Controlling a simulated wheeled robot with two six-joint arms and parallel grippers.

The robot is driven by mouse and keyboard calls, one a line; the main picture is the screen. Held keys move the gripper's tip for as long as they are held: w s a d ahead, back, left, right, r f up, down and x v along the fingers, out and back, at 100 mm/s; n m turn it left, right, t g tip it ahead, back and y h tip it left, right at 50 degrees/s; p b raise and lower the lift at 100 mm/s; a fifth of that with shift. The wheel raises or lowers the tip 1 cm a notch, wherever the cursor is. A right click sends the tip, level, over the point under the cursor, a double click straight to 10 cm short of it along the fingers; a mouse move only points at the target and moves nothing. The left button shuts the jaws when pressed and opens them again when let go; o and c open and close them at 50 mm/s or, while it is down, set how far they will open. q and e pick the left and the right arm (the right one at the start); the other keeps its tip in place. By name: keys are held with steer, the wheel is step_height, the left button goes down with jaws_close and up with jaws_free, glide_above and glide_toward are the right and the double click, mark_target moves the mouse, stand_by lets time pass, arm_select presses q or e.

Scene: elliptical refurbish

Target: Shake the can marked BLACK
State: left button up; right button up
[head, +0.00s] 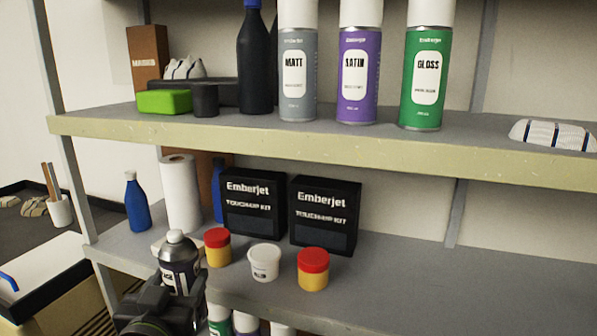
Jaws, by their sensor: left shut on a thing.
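A spray can (178,258) with a silver-grey cap and a dark body is at the lower left of the head view. Its white label is mostly hidden, so I cannot read the full marking. My left gripper (183,288) is shut on this can from the front and holds it roughly upright, in front of the lower shelf. The gripper and arm hide the can's lower part. My right gripper is not in view.
The lower shelf (400,295) bears red-lidded jars (217,250) (313,272), a white tub (265,263), two black Emberjet boxes (325,215), a paper roll (180,195) and a blue bottle (137,205). MATT (297,95), SATIN (358,95) and GLOSS (426,100) cans stand above.

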mark_target(172, 255)
arm_select(q)
steer(key=r, duration=0.5)
steer(key=shift+w+r, duration=0.3)
steer(key=shift+r, duration=0.05)
step_height(172, 255, down, 7)
steer(key=shift+a+f, duration=0.1)
steer(key=shift+s, duration=0.2)
steer(key=shift+w+f, duration=0.1)
steer(key=shift+w, duration=0.2)
steer(key=shift+s, duration=0.2)
steer(key=shift+w, duration=0.1)
